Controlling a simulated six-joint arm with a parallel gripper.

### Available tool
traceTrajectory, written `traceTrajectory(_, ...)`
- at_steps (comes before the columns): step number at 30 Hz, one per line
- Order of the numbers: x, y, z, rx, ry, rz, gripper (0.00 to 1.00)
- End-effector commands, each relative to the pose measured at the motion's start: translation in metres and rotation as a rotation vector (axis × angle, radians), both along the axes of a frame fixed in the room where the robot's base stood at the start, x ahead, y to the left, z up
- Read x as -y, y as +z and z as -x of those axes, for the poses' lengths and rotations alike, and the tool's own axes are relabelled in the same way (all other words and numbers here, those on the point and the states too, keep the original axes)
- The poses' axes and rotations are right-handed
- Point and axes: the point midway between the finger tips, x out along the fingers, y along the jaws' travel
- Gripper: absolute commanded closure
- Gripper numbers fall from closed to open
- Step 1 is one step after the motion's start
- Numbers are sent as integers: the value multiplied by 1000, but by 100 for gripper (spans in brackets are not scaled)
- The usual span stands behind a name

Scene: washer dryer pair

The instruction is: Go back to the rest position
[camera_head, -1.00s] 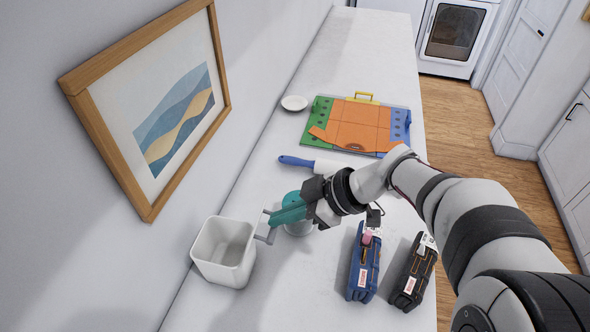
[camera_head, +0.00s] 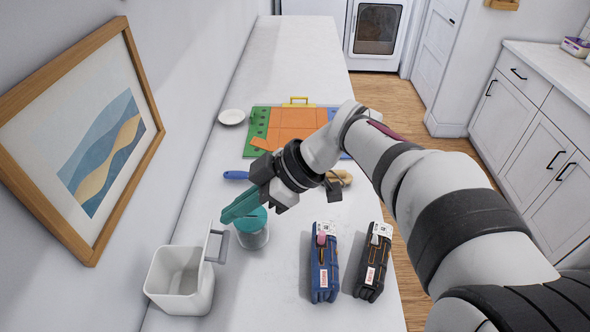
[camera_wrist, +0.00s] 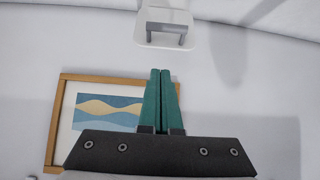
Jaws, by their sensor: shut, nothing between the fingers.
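My gripper (camera_head: 228,217) is shut and empty, with its teal fingers pressed together. It is in the air above the counter, near a white open-topped bin (camera_head: 181,280). In the wrist view the closed fingertips (camera_wrist: 160,72) point toward the white panel with the grey handle (camera_wrist: 166,32), with a visible gap between. A glass jar with a teal lid (camera_head: 254,238) stands partly behind the fingers in the head view.
A blue pouch (camera_head: 324,268) and a black pouch (camera_head: 373,266) stand under my arm. A blue-handled roller (camera_head: 236,175), an orange-and-green mat (camera_head: 297,119) and a white dish (camera_head: 232,117) lie farther back. A framed picture (camera_head: 147,165) hangs on the left wall.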

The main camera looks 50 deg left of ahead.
Motion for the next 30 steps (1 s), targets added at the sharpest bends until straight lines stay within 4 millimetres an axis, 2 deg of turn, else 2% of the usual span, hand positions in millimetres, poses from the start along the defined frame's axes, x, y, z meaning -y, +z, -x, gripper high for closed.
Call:
traceTrajectory(3,16,15,-18,1,-3,-1,100)
traceTrajectory(6,25,23,-27,0,-1,-2,100)
traceTrajectory(12,31,27,-32,-3,-7,6,100)
traceTrajectory(14,43,28,-38,-19,-75,51,100)
traceTrajectory(17,106,24,-59,-112,-423,271,100)
traceTrajectory(19,174,15,-67,-228,-816,479,100)
traceTrajectory(21,240,0,-62,-367,-1239,663,100)
traceTrajectory(24,315,-25,-38,-565,-1798,835,100)
traceTrajectory(27,362,-47,-12,-728,-2221,907,100)
traceTrajectory(30,384,-62,6,-831,-2465,926,100)
